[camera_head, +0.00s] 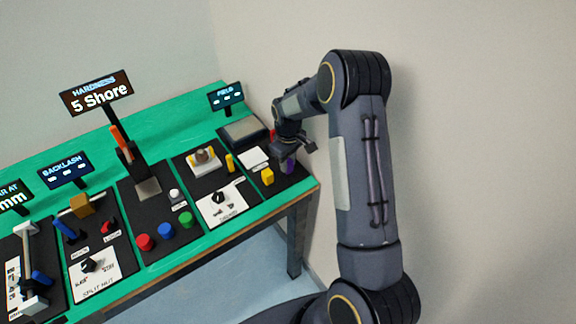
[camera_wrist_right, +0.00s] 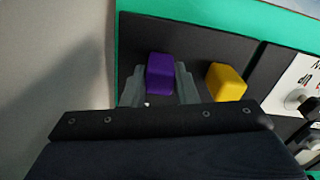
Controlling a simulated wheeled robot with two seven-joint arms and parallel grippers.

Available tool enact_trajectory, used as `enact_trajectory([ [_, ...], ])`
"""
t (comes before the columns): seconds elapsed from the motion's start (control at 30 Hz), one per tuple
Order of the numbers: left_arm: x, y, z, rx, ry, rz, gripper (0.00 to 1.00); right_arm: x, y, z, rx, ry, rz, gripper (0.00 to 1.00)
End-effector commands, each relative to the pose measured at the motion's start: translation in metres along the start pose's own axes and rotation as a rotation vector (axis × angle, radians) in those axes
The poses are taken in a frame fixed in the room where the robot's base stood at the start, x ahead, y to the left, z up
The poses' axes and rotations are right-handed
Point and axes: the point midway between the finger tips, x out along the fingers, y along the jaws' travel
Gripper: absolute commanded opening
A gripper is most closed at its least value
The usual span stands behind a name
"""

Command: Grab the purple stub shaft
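The purple stub shaft (camera_wrist_right: 160,75) stands on the dark panel and shows in the right wrist view between the two fingers of my right gripper (camera_wrist_right: 160,88). Small gaps seem to show beside it, so the fingers look open around it; firm contact cannot be made out. In the head view the purple shaft (camera_head: 287,165) is partly hidden under my right gripper (camera_head: 290,150), at the right end of the bench. My left gripper is not in view.
A yellow block (camera_wrist_right: 226,82) stands just right of the purple shaft; it also shows in the head view (camera_head: 267,176). The green bench (camera_head: 160,112) carries several dark panels with knobs and signs. A wall (camera_head: 480,120) is close on the right.

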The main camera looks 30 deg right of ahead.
Motion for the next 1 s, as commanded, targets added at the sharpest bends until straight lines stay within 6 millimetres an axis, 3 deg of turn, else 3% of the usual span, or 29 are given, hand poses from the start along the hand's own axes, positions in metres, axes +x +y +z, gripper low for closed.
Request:
enact_trajectory([
  [0.03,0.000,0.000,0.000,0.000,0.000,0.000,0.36,0.000,0.000,0.000,0.000,0.000,0.000,0.11],
  [0.1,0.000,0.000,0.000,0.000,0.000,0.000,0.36,0.000,0.000,0.000,0.000,0.000,0.000,0.02],
  [0.53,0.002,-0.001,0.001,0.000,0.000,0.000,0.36,-0.011,0.000,-0.001,0.000,0.002,0.001,0.02],
  [0.7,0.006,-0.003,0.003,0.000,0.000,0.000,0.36,-0.035,-0.002,0.000,-0.001,0.005,0.002,0.02],
  [1.0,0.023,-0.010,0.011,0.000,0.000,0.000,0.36,-0.095,-0.053,0.033,-0.006,0.007,0.001,0.02],
])
